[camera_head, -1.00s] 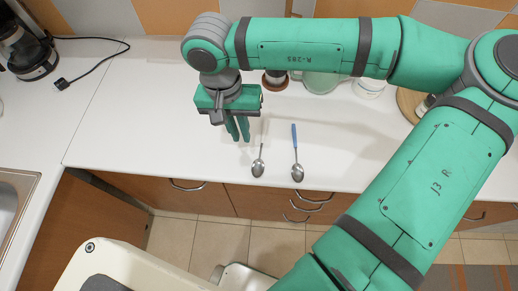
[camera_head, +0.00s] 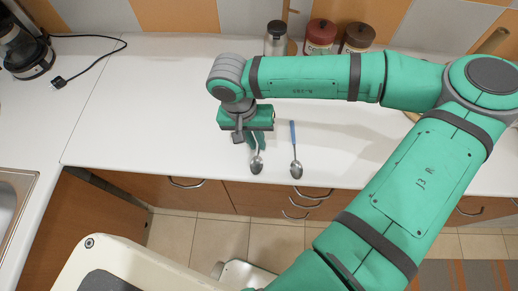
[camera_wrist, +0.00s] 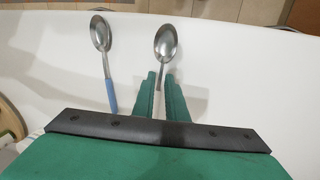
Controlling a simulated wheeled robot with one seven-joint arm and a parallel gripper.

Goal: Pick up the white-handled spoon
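The white-handled spoon (camera_head: 256,166) lies on the white counter with its metal bowl toward the front edge. Its handle is mostly hidden behind my gripper in the head view. In the wrist view its bowl (camera_wrist: 166,40) shows just beyond the fingertips, and its neck runs back between them. My gripper (camera_head: 255,142) points down over the handle. In the wrist view the two green fingers (camera_wrist: 160,80) stand apart, one on each side of the spoon, with a gap visible. Whether they touch the handle cannot be seen.
A blue-handled spoon (camera_head: 294,150) lies close by, to the right in the head view and to the left in the wrist view (camera_wrist: 106,60). Jars (camera_head: 321,36) stand at the back. A coffee maker (camera_head: 27,45) is at far left. Counter left of my gripper is clear.

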